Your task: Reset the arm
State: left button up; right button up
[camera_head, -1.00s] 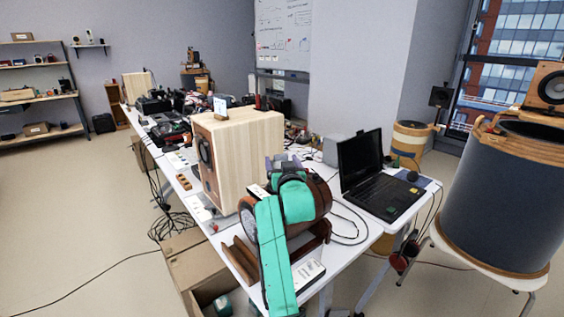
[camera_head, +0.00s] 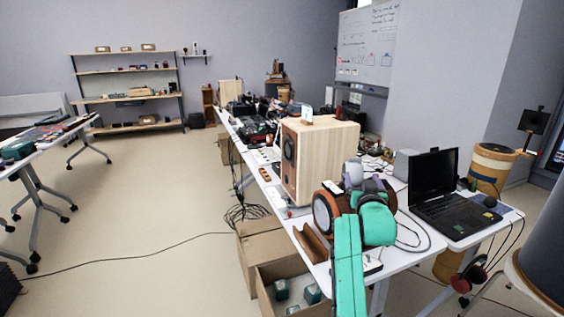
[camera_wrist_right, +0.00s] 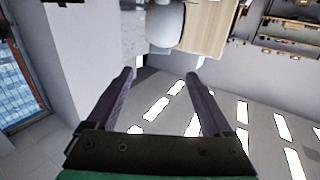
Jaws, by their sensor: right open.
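My right arm, with teal covers, rises from the bottom of the head view. Its right gripper (camera_head: 364,178) is above the near end of the white table, right of a wooden speaker box (camera_head: 330,155). In the right wrist view the two dark fingers of the right gripper (camera_wrist_right: 160,78) stand wide apart with nothing between them. A round brown-rimmed speaker part (camera_head: 324,215) shows beside my arm, partly hidden by it. My left gripper is in neither view.
A black laptop (camera_head: 446,194) lies open at the right on the white table (camera_head: 420,257). Cardboard boxes (camera_head: 262,242) stand on the floor by its left side. Another table (camera_head: 62,130) and a shelf (camera_head: 128,97) stand at the left. Open floor lies between them.

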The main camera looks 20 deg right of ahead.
jog(key=s+a+f+n+g+y, duration=0.25)
jog(key=s+a+f, duration=0.2)
jog(key=f, duration=0.45)
jog(key=s+a+f+n+g+y, duration=0.25)
jog(key=s+a+f, duration=0.2)
jog(key=f, duration=0.45)
jog(key=s+a+f+n+g+y, duration=0.1)
jog(key=s+a+f+g, duration=0.1)
jog(key=s+a+f, duration=0.35)
jog(key=s+a+f+n+g+y, duration=0.1)
jog(key=s+a+f+g+y, duration=0.15)
jog(key=s, duration=0.55)
jog(key=s+a+f+n+g+y, duration=0.1)
jog(key=s+a+f+g, duration=0.3)
jog(key=s, duration=0.3)
notch_tip(320, 180, down, 25)
jog(key=s, duration=0.3)
jog(key=s+d+f+g, duration=0.1)
jog(key=s+d+f, duration=0.1)
jog(key=s+f, duration=1)
jog(key=s, duration=0.3)
